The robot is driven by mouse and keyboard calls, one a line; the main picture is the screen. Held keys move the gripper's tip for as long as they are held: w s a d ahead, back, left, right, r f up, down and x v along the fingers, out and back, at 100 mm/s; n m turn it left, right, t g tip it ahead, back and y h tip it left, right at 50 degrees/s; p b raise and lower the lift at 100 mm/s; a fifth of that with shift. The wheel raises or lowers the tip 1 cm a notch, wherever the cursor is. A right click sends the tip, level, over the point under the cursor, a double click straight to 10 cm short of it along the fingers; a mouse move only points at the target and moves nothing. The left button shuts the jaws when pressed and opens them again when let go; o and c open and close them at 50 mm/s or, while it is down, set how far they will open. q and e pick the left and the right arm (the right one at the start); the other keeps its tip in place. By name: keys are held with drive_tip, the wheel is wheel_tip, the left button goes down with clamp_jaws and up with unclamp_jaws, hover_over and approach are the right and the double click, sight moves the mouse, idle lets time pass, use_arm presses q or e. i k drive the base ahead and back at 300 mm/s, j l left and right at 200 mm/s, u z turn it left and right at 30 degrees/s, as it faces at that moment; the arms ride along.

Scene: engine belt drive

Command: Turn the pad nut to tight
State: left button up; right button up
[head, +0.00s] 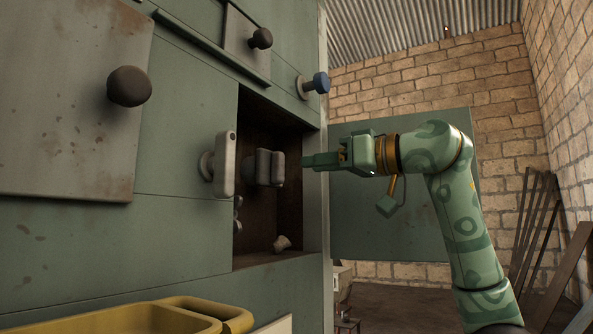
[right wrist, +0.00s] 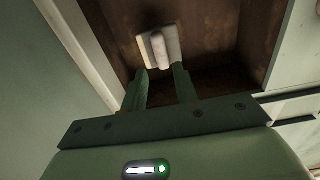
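My right gripper (head: 306,161) reaches in from the right to the open recess in the green machine. In the right wrist view its two fingers (right wrist: 161,74) are apart with nothing between them. Just beyond the fingertips is a pale grey handle on a square plate (right wrist: 158,47) inside the recess. In the head view a pale grey block-shaped handle (head: 264,168) stands in the recess, just left of the fingertips and apart from them. It may be the pad nut; no label shows. My left gripper is not in view.
A taller grey handle (head: 226,163) stands at the recess's left edge. A small pale knob (head: 282,243) sits low in the recess (head: 290,205). A yellow bin (head: 150,318) is below. An open green door panel (head: 350,225) hangs behind my right arm.

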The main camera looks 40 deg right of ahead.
sight(237, 227)
drive_tip(key=k+l, duration=0.2)
drive_tip(key=k, duration=0.3)
drive_tip(key=k+l, duration=0.2)
drive_tip(key=k, duration=0.25)
drive_tip(key=k+l, duration=0.2)
drive_tip(key=k, duration=0.3)
